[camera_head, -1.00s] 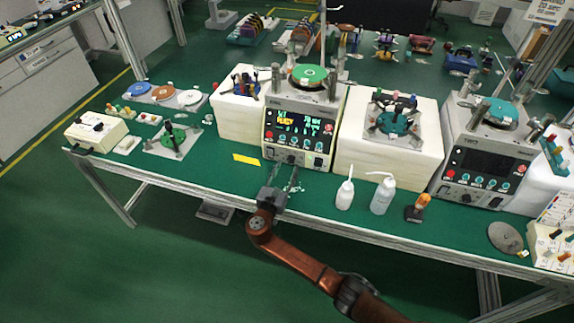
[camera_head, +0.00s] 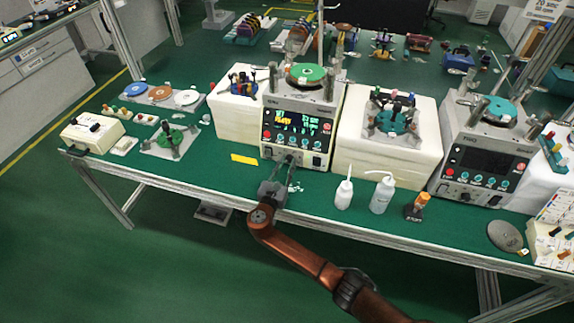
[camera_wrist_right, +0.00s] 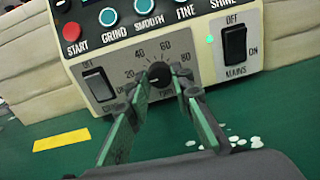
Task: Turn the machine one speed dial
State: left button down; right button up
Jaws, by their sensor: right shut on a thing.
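Machine one (camera_head: 297,104) is a grey unit with a lit display and a green disc on top. Its speed dial (camera_wrist_right: 160,74) is a small black knob on the lower front panel, with a printed scale of 20, 40, 60, 80 around it. My right gripper (camera_wrist_right: 172,84) is shut on the dial, one finger on each side of it. In the head view the right gripper (camera_head: 286,160) reaches the machine's lower front, and the dial is hard to make out there. My left gripper is not in view.
A black mains switch (camera_wrist_right: 235,43) sits right of the dial and another rocker switch (camera_wrist_right: 99,85) left of it. A red start button (camera_wrist_right: 72,32) is above.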

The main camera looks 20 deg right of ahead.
grip_shut()
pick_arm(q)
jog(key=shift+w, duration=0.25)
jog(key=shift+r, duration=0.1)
pick_arm(e)
jog(key=shift+m, duration=0.6)
jog(key=m, duration=0.5)
jog(key=shift+m, duration=0.3)
jog(key=m+b, duration=0.1)
jog(key=m, duration=0.2)
jog(key=shift+m, duration=0.3)
jog(key=m+b, duration=0.2)
jog(key=m, duration=0.2)
jog(key=shift+f+m+y, duration=0.1)
jog(key=shift+m+y, duration=0.3)
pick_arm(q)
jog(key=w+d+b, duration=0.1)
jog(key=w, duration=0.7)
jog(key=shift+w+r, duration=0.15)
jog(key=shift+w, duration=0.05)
pick_arm(e)
jog(key=shift+s+d+m, duration=0.1)
jog(key=shift+m, duration=1)
